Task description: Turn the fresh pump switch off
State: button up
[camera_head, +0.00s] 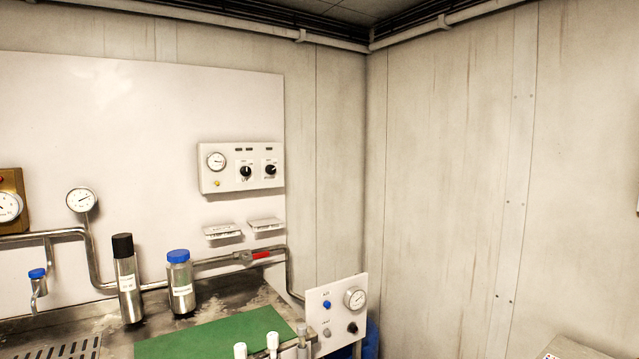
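A white control panel (241,168) hangs on the wall board. It has a round gauge, a left black rotary switch (246,172), a right black rotary switch (271,170) and a small yellow light or button. A smaller white panel (340,312) stands lower at the right end of the bench, with a gauge, a blue knob (326,305) and a black knob (352,328). The labels are too small to read, so I cannot tell which one is the fresh pump switch or its setting. My gripper is not in view.
A metal bench with a green mat (215,336) lies below. A black-capped bottle (127,278) and a blue-capped bottle (180,284) stand on it. A pipe with a red-handled valve (258,256) runs behind. White-topped fittings (272,341) rise at the bottom edge.

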aim_at(270, 170)
jog(key=i+j, duration=0.1)
jog(key=j, duration=0.3)
jog(key=j+u, duration=0.1)
jog(key=j, duration=0.25)
jog(key=i+j, duration=0.15)
jog(key=j, duration=0.25)
jog(key=i+j+u, duration=0.1)
jog(key=j, duration=0.25)
